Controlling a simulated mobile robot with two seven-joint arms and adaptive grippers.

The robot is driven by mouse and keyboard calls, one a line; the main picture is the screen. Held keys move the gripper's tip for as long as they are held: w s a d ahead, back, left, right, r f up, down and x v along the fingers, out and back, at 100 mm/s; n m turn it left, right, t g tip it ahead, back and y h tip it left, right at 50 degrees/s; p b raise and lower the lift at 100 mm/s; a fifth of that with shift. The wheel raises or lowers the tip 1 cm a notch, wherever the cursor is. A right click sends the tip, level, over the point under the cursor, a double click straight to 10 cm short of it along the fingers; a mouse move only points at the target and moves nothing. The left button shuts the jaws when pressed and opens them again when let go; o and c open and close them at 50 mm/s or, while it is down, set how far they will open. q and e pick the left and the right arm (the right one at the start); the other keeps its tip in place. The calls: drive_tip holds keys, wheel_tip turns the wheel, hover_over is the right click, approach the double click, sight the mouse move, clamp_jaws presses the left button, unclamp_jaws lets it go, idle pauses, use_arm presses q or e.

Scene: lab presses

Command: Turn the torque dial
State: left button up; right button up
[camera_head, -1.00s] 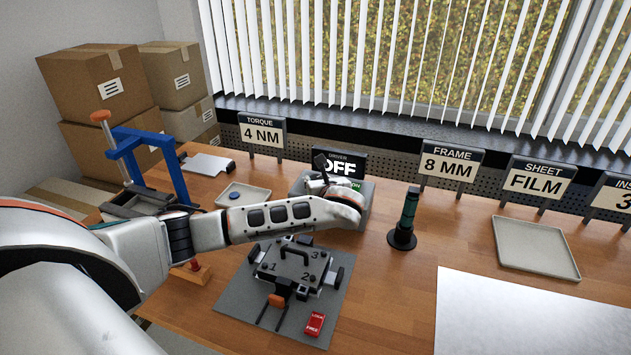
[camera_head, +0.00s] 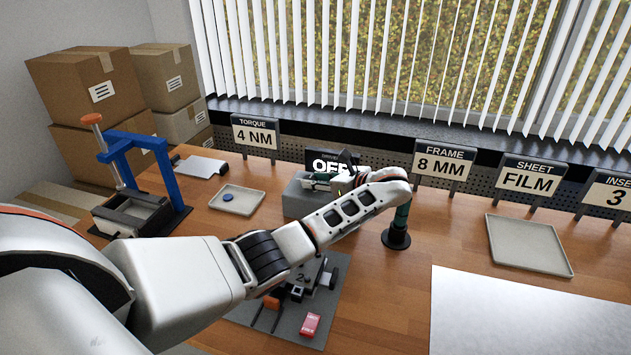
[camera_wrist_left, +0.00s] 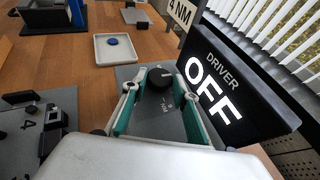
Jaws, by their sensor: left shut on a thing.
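The torque dial (camera_wrist_left: 160,80) is a dark round knob with a light mark, on top of the grey driver box (camera_wrist_left: 133,72). In the left wrist view it sits between the teal fingers of my left gripper (camera_wrist_left: 158,92), which is shut on it. In the head view the box (camera_head: 297,198) stands before the OFF display, and my left gripper (camera_head: 333,183) is at its top, with the dial hidden there. The display (camera_wrist_left: 219,88) reads DRIVER OFF. The torque sign (camera_head: 255,134) reads 4 NM. My right gripper is not in view.
A green driver in a black stand (camera_head: 396,238) is close beside my left wrist. My arm covers much of the numbered plate fixture on the grey mat (camera_head: 335,290). A tray with a blue disc (camera_head: 237,198) and a blue-framed press (camera_head: 165,165) stand left. An empty tray (camera_head: 528,245) lies right.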

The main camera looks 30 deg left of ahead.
use_arm(q)
drive_tip(key=shift+a+r, duration=0.1)
drive_tip(key=shift+r, duration=0.05)
idle(0.3)
drive_tip(key=o, duration=1.1)
drive_tip(key=shift+d, duration=0.25)
drive_tip(key=v, duration=1.1)
drive_tip(key=shift+d+r, duration=0.1)
drive_tip(key=shift+d, duration=0.2)
